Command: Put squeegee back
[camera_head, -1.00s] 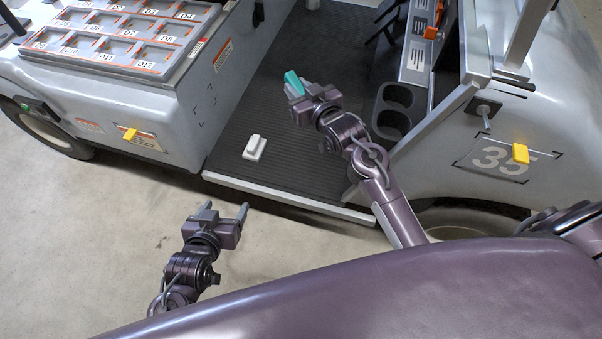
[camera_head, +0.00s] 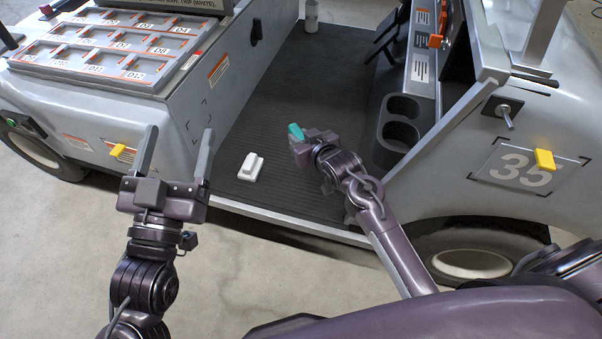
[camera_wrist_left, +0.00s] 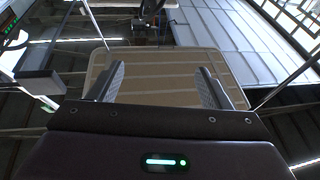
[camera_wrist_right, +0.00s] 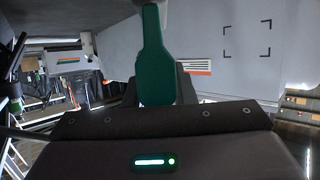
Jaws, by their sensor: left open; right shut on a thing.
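A teal thing (camera_head: 296,132), which looks like the squeegee's handle, is in my right gripper (camera_head: 303,141) over the cart's dark floor. In the right wrist view the teal handle (camera_wrist_right: 154,60) stands up between the fingers, with a narrow neck at the top. Its far end is hard to make out. My right gripper is shut on it. My left gripper (camera_head: 178,148) is open and empty, raised in front of the cart's side, left of the floor opening. Its spread fingers also show in the left wrist view (camera_wrist_left: 161,88).
A white block (camera_head: 251,167) lies on the cart floor (camera_head: 300,90). Black corner marks (camera_head: 200,128) are on the seat box's side. A numbered tray (camera_head: 100,50) tops the box. Cup holders (camera_head: 400,120) and a yellow tab (camera_head: 544,159) are at the right.

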